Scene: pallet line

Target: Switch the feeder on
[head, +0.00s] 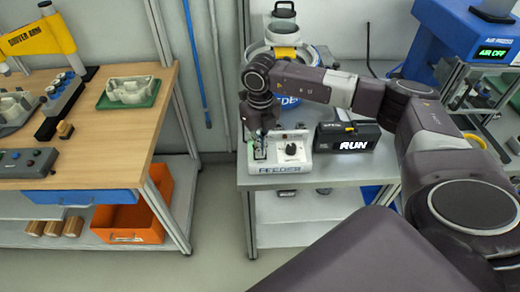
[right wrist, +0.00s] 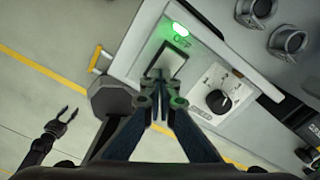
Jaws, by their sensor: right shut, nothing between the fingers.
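The feeder's white control box (head: 280,152) sits at the front left of the grey bench, with FEEDER on its front. In the right wrist view its panel has a switch (right wrist: 171,64), a lit green lamp (right wrist: 180,29) and a black pointer knob (right wrist: 222,101). My right gripper (head: 261,143) is over the switch side of the box. In the right wrist view its shut, empty fingers (right wrist: 158,78) overlap the switch's lower end; I cannot tell whether they touch. A black display box (head: 348,136) right of it reads RUN.
A round feeder bowl (head: 284,50) stands behind the box. A blue air press (head: 478,35) reading AIR OFF is at the right. A wooden table (head: 110,125) with trays and a button box (head: 27,163) is left, across a floor gap.

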